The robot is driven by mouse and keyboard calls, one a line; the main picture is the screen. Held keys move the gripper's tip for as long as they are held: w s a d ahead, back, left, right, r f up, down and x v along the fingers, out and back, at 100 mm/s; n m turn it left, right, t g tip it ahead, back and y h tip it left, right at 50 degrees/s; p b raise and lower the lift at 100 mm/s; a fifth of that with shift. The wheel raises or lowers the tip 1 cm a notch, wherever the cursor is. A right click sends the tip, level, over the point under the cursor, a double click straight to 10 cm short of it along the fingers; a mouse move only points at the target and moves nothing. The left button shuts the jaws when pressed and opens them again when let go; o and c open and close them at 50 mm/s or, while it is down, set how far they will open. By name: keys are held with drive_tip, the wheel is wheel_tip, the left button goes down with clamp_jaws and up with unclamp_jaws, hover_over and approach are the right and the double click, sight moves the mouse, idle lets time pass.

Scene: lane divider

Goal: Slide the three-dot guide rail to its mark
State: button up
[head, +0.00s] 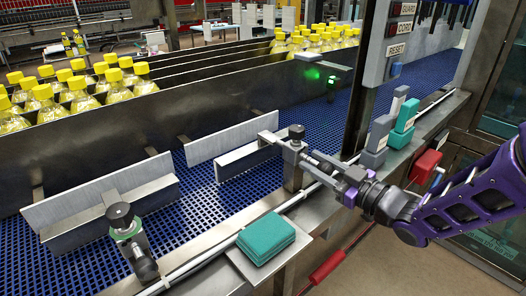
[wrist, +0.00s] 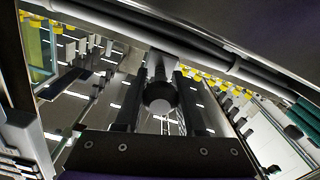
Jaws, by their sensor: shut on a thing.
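Two guide rails stand over the blue conveyor belt in the head view. The near-left rail (head: 100,192) has a clamp with a black knob (head: 120,214). The farther rail (head: 232,138) has a clamp with a dark knob (head: 296,132) at the belt's near edge. My gripper (head: 318,162) is at this farther clamp, shut on its handle, reaching in from the right. In the wrist view, a dark rounded handle end (wrist: 160,96) sits between the two fingers of my gripper (wrist: 159,84). I cannot make out dots or the mark.
A teal pad (head: 266,238) lies on a small shelf at the front edge. Grey and teal blocks (head: 402,128) stand right of my gripper, with a red box (head: 426,166) below. A control panel post (head: 385,45) rises behind. Yellow-capped bottles (head: 117,82) fill the far lanes.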

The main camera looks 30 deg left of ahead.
clamp_jaws()
